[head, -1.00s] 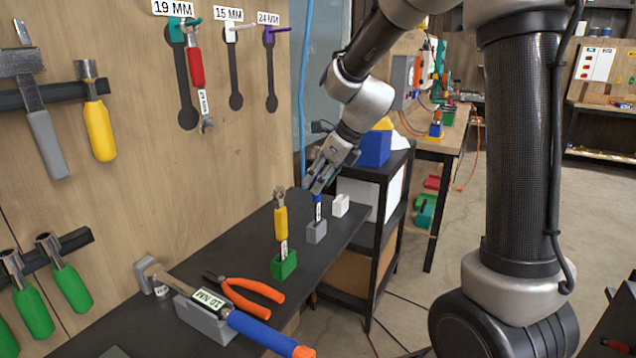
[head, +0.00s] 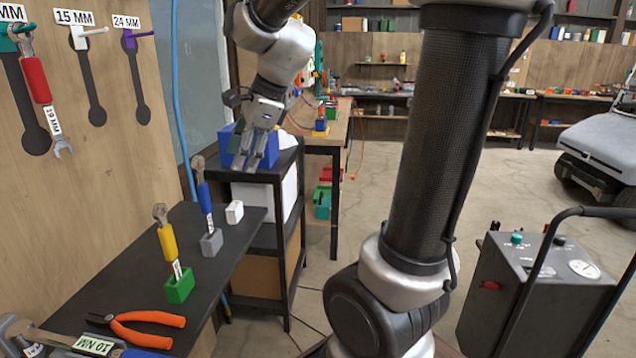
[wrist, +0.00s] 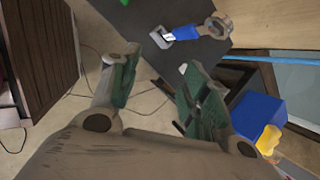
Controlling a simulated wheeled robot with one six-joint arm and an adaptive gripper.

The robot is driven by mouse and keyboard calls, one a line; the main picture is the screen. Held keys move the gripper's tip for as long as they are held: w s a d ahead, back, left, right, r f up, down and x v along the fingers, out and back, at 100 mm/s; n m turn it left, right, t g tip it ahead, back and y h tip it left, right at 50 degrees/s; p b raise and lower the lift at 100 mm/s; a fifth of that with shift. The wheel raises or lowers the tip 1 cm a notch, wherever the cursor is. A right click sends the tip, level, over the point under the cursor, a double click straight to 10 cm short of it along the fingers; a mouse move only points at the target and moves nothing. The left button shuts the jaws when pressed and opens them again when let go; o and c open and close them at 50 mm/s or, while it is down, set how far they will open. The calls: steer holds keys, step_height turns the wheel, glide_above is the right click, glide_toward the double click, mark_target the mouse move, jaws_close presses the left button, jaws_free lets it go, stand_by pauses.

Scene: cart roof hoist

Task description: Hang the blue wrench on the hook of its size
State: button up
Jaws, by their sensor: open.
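The blue wrench (head: 206,198) stands upright in a grey block (head: 212,242) on the dark bench; its size label is too small to read. It also shows in the wrist view (wrist: 184,33), beyond the fingertips. My gripper (head: 260,160) is open and empty, to the right of the wrench and in front of a blue bin; it also shows in the wrist view (wrist: 160,65). On the board, the white hook (head: 92,32) under the 15 MM label and the purple hook (head: 143,35) under 24 MM are empty. A red wrench (head: 36,80) hangs at the left hook.
A yellow wrench (head: 167,242) stands in a green block (head: 179,285), left of the blue one. A white block (head: 234,212) sits right of it. Orange pliers (head: 145,325) lie in front. A black shelf with the blue bin (head: 232,142) stands past the bench end.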

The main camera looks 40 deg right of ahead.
steer(key=s+d+f+n+h, duration=0.1)
steer(key=s+d+n, duration=0.3)
steer(key=s+n, duration=0.5)
steer(key=s+d+f+n+h, duration=0.2)
steer(key=s+d+n, duration=0.2)
steer(key=s+n, duration=0.6)
steer(key=shift+n, duration=0.7)
steer(key=shift+o, duration=0.4)
